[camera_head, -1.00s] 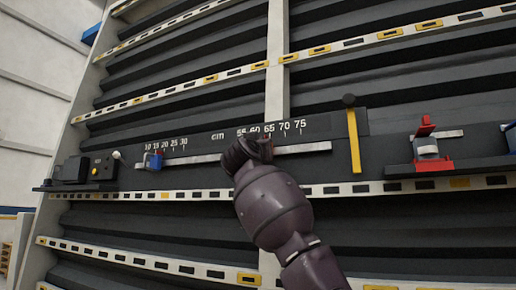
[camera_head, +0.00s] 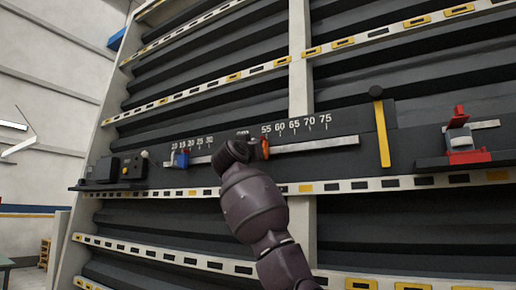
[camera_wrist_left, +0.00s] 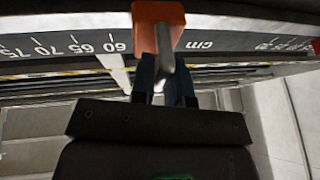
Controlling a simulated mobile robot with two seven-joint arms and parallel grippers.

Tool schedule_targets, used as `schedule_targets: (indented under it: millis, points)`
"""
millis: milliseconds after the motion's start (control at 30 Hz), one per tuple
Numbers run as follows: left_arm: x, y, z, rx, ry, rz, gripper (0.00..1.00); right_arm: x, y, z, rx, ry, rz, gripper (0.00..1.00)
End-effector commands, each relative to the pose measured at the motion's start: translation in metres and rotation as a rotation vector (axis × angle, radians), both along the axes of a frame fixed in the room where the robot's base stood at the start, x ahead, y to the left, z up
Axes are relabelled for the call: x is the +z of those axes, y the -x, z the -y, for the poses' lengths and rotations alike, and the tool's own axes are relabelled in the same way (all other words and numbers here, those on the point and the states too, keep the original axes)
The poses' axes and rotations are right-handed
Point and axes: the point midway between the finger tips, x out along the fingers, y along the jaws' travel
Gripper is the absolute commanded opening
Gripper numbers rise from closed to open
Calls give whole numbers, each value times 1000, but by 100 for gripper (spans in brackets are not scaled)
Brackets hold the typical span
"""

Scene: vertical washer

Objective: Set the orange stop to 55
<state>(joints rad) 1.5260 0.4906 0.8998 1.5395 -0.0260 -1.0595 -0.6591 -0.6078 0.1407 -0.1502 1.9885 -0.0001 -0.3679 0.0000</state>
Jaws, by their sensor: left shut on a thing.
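The orange stop (camera_head: 265,148) sits on the metal rail (camera_head: 325,144), below the 55 mark as seen in the head view. In the left wrist view the orange stop (camera_wrist_left: 158,12) is at the top, between the 60 and "cm", and 55 is hidden there. My left gripper (camera_head: 245,150) is at the stop and partly covers it. In the wrist view its fingers (camera_wrist_left: 165,75) are shut on the stop's lower stem. The number scale (camera_head: 298,124) runs above the rail. My right gripper is not in view.
A blue stop (camera_head: 182,160) sits farther left on the rail. A dark box with yellow parts (camera_head: 125,168) is at the far left. A yellow lever (camera_head: 382,135) and a red clamp (camera_head: 461,140) are to the right. Slotted white rails cross the dark panel.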

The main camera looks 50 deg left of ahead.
Motion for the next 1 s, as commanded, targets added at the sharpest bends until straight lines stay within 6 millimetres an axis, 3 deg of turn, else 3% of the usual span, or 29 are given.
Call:
schedule_targets:
  millis: [167,200,333,667,1000]
  points:
    - [1,1,0,0,1,3,0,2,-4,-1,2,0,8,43]
    - [0,1,0,1,1,3,20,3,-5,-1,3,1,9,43]
    - [0,0,0,0,1,2,37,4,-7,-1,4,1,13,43]
    - [-1,2,2,0,0,0,37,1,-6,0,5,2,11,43]
    - [-23,41,22,4,-2,1,37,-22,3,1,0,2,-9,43]
